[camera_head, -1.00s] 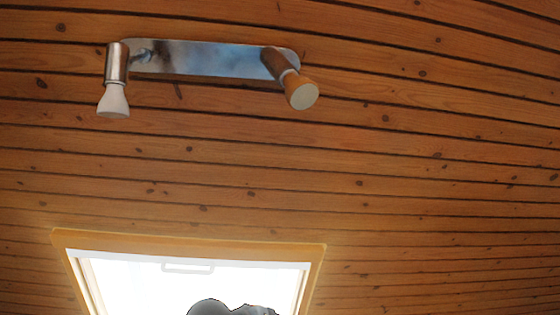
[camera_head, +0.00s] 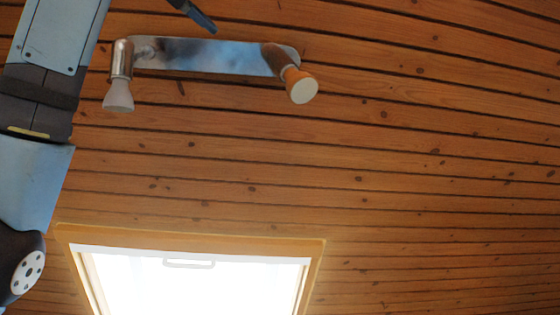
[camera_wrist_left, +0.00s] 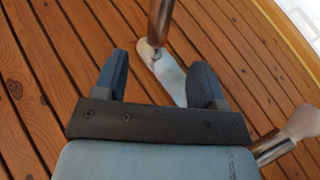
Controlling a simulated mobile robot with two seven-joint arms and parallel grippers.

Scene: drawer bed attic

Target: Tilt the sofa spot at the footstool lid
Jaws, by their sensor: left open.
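A ceiling lamp has a shiny metal plate (camera_head: 205,57) with two swivelling spots. The left spot (camera_head: 119,78) has a chrome body and a pale head pointing down in the picture. The right spot (camera_head: 293,78) points down and right. I cannot tell which one is the sofa spot. My left gripper (camera_head: 203,18) shows only in part at the top edge, above the plate. In the left wrist view my left gripper (camera_wrist_left: 160,68) is open and empty, with the plate (camera_wrist_left: 168,75) and one spot (camera_wrist_left: 158,22) beyond its fingers. The footstool lid and right gripper are out of view.
The ceiling is sloping wood boards (camera_head: 430,170). A bright skylight with a wooden frame (camera_head: 190,245) lies below the lamp. The other spot (camera_wrist_left: 290,130) stands to the right of my gripper in the left wrist view. The area right of the lamp is clear.

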